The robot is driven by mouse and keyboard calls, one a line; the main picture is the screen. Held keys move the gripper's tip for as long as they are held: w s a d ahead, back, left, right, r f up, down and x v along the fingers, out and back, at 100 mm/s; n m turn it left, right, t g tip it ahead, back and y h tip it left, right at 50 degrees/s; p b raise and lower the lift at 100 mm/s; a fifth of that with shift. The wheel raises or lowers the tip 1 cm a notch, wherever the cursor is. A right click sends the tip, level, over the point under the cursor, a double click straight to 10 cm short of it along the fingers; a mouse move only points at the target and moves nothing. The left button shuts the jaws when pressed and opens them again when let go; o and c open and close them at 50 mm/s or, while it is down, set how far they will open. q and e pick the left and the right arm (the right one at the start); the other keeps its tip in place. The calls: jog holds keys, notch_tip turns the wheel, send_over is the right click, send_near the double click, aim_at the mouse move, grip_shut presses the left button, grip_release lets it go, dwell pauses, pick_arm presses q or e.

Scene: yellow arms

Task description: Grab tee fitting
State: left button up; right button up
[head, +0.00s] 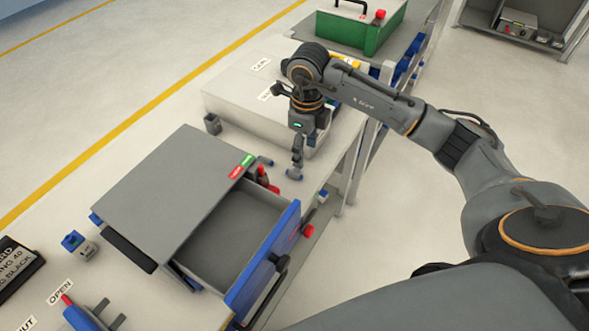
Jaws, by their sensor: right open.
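My right gripper (295,170) points down over the workbench, just beyond the open drawer and in front of the pale raised block. It is open. A small grey and blue piece (265,161) lies just left of the fingertips, apart from them. It may be the tee fitting, but it is too small to tell. A small grey part (212,124) stands further left on the bench. My left gripper is not in view.
A grey cabinet (165,190) has its blue-fronted drawer (225,245) pulled open and empty. Red-capped items (262,172) stand by its far corner. A pale block (240,100) and a green box (355,30) are behind. Small blue and grey parts (73,241) lie at left.

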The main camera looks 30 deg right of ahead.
aim_at(300, 173)
jog(key=shift+f, duration=0.7)
jog(key=shift+w+f, duration=0.1)
jog(key=shift+f, duration=0.25)
jog(key=shift+a+f+p, duration=0.2)
jog(key=shift+f+p, duration=0.25)
jog(key=shift+f, duration=0.15)
jog(key=shift+a+f+p, duration=0.2)
jog(key=shift+f+p, duration=0.25)
jog(key=shift+f, duration=0.1)
notch_tip(300, 173, down, 2)
jog(key=shift+a+f+p, duration=0.1)
jog(key=shift+f+p, duration=0.15)
jog(key=shift+p, duration=0.05)
jog(key=shift+w+f, duration=0.1)
jog(key=shift+f, duration=0.25)
jog(key=shift+c, duration=0.4)
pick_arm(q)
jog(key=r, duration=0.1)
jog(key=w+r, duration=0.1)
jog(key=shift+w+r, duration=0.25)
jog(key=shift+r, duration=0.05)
pick_arm(e)
jog(key=c, duration=0.8)
